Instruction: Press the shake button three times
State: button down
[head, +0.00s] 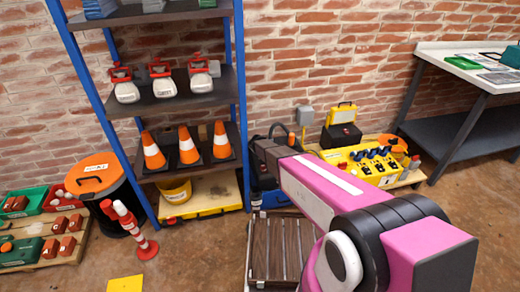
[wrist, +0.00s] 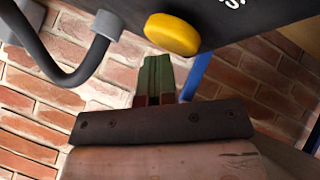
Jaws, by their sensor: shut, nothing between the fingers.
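In the wrist view, a round yellow button (wrist: 172,34) sticks out from a dark panel (wrist: 230,12). Only the end of some white lettering shows on the panel, so I cannot read whether it marks the shake button. My gripper (wrist: 158,62) is shut and empty, its green fingertips just below and left of the yellow button in the picture. A gap in depth between fingertips and button cannot be judged. In the head view my pink arm covers this area, and neither the button nor my fingertips can be made out.
A thick grey cable (wrist: 65,70) curves close by on the left in the wrist view, before the brick wall. In the head view, a blue-framed shelf (head: 238,90) with orange cones stands left of my arm. A yellow crate (head: 370,165) and a workbench (head: 460,75) are on the right.

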jog(key=shift+r, duration=1.25)
jog(key=shift+r, duration=0.15)
jog(key=shift+r, duration=2.4)
dwell(0.6)
notch_tip(320, 180, up, 4)
jog(key=shift+f, duration=0.15)
jog(key=shift+f, duration=0.1)
jog(key=shift+f, duration=4.3)
